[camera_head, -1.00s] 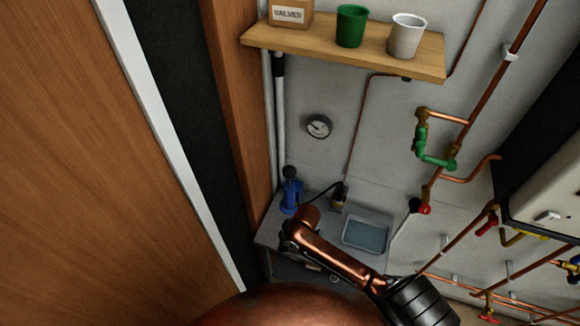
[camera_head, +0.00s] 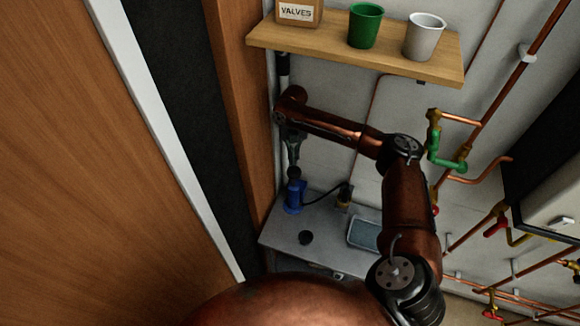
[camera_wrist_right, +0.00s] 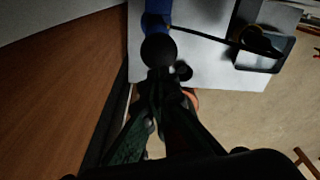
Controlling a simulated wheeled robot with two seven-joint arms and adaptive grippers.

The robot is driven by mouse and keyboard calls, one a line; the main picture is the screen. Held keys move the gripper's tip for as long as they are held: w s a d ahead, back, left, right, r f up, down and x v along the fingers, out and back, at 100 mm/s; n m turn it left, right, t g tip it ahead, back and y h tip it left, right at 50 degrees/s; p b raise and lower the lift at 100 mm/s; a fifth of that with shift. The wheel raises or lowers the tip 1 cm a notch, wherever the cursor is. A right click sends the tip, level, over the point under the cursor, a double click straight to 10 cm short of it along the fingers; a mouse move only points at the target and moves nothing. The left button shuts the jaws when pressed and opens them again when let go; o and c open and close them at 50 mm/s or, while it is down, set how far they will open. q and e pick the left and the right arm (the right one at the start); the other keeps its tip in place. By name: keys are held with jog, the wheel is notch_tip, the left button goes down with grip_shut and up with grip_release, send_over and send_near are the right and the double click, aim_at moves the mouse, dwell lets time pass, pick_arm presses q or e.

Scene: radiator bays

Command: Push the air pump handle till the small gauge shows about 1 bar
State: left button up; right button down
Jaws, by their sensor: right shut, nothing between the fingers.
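The blue air pump (camera_head: 293,198) stands upright at the left end of the grey bench, with a black knob handle (camera_head: 294,173) on top. In the right wrist view the pump (camera_wrist_right: 155,15) is at the top, and its round black knob (camera_wrist_right: 158,48) is just beyond my fingertips. My right gripper (camera_head: 293,164) points down right above the knob, shut and empty. I cannot tell whether it touches the knob. The gripper (camera_wrist_right: 160,76) also shows in the wrist view. The round wall gauge is hidden behind my right arm. My left gripper is not in view.
A black hose runs from the pump to a brass fitting (camera_head: 345,193). A shelf (camera_head: 360,55) hangs above my arm. A wooden panel (camera_head: 238,120) borders the left.

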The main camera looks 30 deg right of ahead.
aim_at(294, 169)
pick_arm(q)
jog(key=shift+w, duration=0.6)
pick_arm(e)
jog(key=w+r, duration=0.1)
jog(key=d+r, duration=0.1)
jog(key=shift+w+d+r+n, duration=0.1)
jog(key=shift+w+r+n, duration=0.2)
jog(key=shift+w, duration=0.05)
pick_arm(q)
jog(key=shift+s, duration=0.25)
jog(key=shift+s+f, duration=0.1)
pick_arm(e)
jog(key=shift+f, duration=0.25)
jog(key=f+b, duration=0.4)
jog(key=b, duration=0.1)
jog(key=f+b, duration=0.2)
jog(key=shift+s+f+b, duration=0.25)
jog(key=shift+s+b, duration=0.1)
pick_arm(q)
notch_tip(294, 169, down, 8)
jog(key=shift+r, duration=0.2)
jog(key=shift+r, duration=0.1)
